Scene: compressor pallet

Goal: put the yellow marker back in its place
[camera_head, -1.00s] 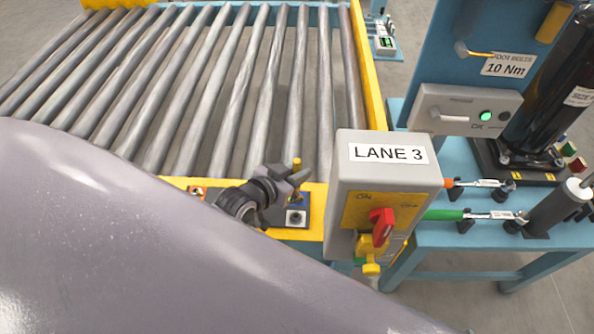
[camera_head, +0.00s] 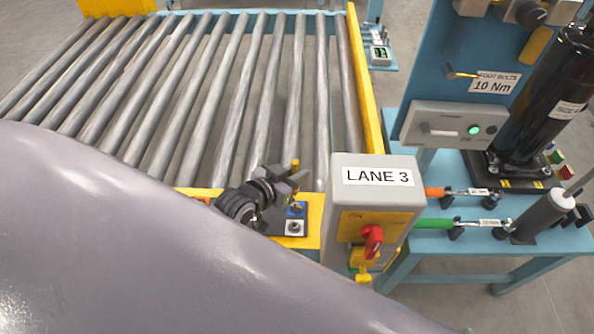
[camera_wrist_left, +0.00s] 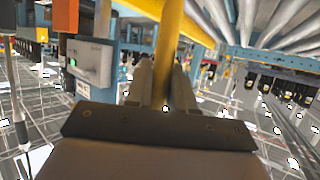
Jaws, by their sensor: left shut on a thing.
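My left gripper (camera_head: 294,178) is shut on the yellow marker (camera_head: 295,165). Only a short yellow end of it shows above the jaws in the head view. In the left wrist view the yellow marker (camera_wrist_left: 169,55) stands as a thick yellow bar between the two fingers (camera_wrist_left: 162,84). The gripper is over the yellow front rail of the roller conveyor, just left of the grey LANE 3 box. My right gripper is not in view.
The LANE 3 box (camera_head: 384,168) has a red switch (camera_head: 372,240). Below the gripper is a small button plate (camera_head: 294,228). The roller conveyor (camera_head: 225,95) is bare. At the right, a blue bench holds an orange-handled tool (camera_head: 434,193), a green-handled tool (camera_head: 432,223) and a black cylinder (camera_head: 550,100).

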